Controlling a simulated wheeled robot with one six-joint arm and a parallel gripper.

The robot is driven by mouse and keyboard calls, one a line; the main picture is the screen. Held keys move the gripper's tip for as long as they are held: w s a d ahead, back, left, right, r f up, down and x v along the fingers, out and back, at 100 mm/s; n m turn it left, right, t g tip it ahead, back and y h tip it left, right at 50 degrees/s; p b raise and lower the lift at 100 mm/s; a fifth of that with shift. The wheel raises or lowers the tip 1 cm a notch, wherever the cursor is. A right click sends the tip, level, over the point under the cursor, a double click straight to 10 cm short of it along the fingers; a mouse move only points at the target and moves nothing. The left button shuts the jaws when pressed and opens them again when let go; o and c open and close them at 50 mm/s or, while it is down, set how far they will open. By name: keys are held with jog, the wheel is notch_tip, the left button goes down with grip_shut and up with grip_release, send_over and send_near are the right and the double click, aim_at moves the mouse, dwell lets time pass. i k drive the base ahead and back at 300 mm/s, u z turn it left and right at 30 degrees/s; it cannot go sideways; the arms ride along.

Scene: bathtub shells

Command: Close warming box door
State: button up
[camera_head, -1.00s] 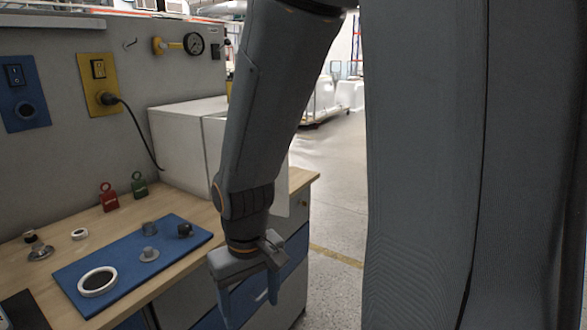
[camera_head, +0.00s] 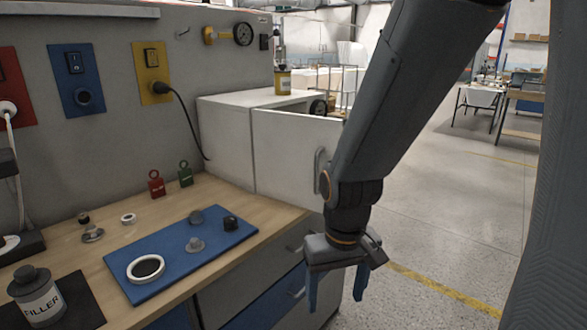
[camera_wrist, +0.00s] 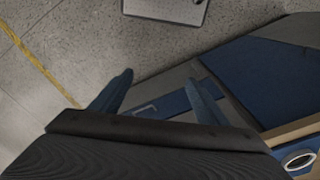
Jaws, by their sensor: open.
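The warming box (camera_head: 225,140) is a white box on the wooden bench in the head view. Its white door (camera_head: 290,155) stands open, swung out to the right from the box's near corner, with a gap behind its top edge. A grey handle (camera_head: 320,170) is near the door's free edge, partly beside my arm. My gripper (camera_head: 337,288) is open and empty, pointing down in front of the bench, below and right of the handle. My arm hides the door's right edge. In the wrist view my open gripper (camera_wrist: 158,95) has nothing between its fingers.
A blue mat (camera_head: 215,245) with small parts lies on the bench. A yellow-labelled bottle (camera_head: 282,82) stands on the box. Drawers (camera_head: 270,295) are under the bench. The floor (camera_head: 430,235) to the right is clear.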

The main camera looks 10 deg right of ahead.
aim_at(291, 150)
jog(key=z, duration=1.25)
jog(key=k, duration=0.95)
jog(key=u, duration=1.05)
jog(key=i, duration=0.5)
jog(key=u, duration=0.1)
